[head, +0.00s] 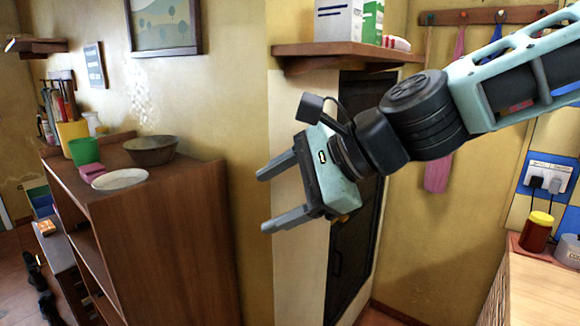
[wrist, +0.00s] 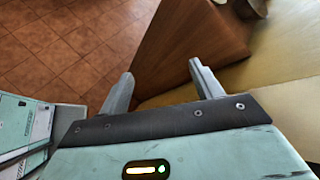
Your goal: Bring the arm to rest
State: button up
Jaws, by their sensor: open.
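My arm (head: 430,112) reaches in from the upper right in the head view. My gripper (head: 264,201) is held in the air in front of the wall and the dark door, to the right of the wooden shelf unit. Its two grey fingers point left and are spread apart with nothing between them. In the wrist view, my gripper (wrist: 162,78) also shows both fingers apart and empty, above the tiled floor and the side of the shelf unit.
The wooden shelf unit (head: 165,235) carries a brown bowl (head: 150,151), a white plate (head: 120,179) and a green cup (head: 85,151). A wall shelf (head: 345,52) holds boxes above the dark door (head: 352,240). A counter (head: 540,290) with a jar (head: 537,232) stands at lower right.

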jog(key=s+d+f+n+g+h+b, duration=0.1)
jog(key=s+d+f+n+h, duration=0.1)
jog(key=s+f+n, duration=0.45)
jog(key=s+d+f+n+g+h+b, duration=0.1)
jog(key=s+f+n+g+h+b, duration=0.15)
jog(key=f, duration=0.65)
jog(key=s+d+f+n+h+b, duration=0.1)
jog(key=s+d+f+n+h, duration=0.1)
jog(key=s+d+f+n, duration=0.1)
jog(key=s+d+f+n+h+b, duration=0.1)
jog(key=s+d+f+n+h, duration=0.2)
jog(key=s+d+n, duration=0.2)
jog(key=d+n, duration=0.3)
jog(key=d, duration=0.2)
jog(key=shift+f+n, duration=0.3)
jog(key=shift+f, duration=0.05)
jog(key=shift+s+h, duration=0.1)
jog(key=shift+h, duration=0.15)
